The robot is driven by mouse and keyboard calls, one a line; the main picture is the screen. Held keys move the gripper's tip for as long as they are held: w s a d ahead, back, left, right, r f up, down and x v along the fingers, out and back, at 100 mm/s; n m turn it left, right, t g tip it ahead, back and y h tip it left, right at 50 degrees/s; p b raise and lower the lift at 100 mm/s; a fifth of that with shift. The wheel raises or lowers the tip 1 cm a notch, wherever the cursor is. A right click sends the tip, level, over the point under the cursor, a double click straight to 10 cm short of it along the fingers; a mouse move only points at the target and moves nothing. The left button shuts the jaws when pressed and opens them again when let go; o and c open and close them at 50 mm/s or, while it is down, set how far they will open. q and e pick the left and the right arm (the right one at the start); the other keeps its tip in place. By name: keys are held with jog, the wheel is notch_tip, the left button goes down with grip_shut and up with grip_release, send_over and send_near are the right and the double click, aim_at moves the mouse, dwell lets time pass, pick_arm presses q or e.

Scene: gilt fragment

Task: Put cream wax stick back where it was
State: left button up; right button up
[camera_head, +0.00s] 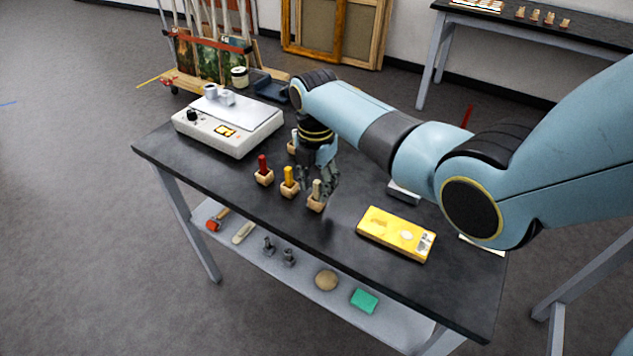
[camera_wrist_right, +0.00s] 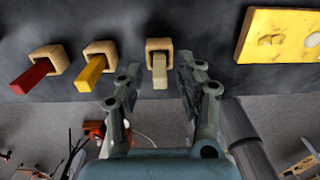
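The cream wax stick (camera_head: 317,187) stands upright in a small wooden block (camera_head: 315,206) on the dark table; both also show in the right wrist view, the stick (camera_wrist_right: 160,77) and its block (camera_wrist_right: 159,46). My right gripper (camera_head: 319,181) is low beside the stick in the head view. In the right wrist view its fingers (camera_wrist_right: 157,84) are apart, one on each side of the stick, with gaps between them and it. My left gripper is not in view.
A yellow wax stick (camera_head: 287,175) and a red one (camera_head: 262,163) stand in similar blocks close by. A yellow box (camera_head: 396,234) lies to the right. A white hotplate-like device (camera_head: 228,128) is at the back left. The front table edge is near.

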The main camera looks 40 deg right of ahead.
aim_at(316, 182)
notch_tip(316, 182, up, 12)
jog(key=shift+r, duration=0.15)
dwell(0.3)
dwell(0.4)
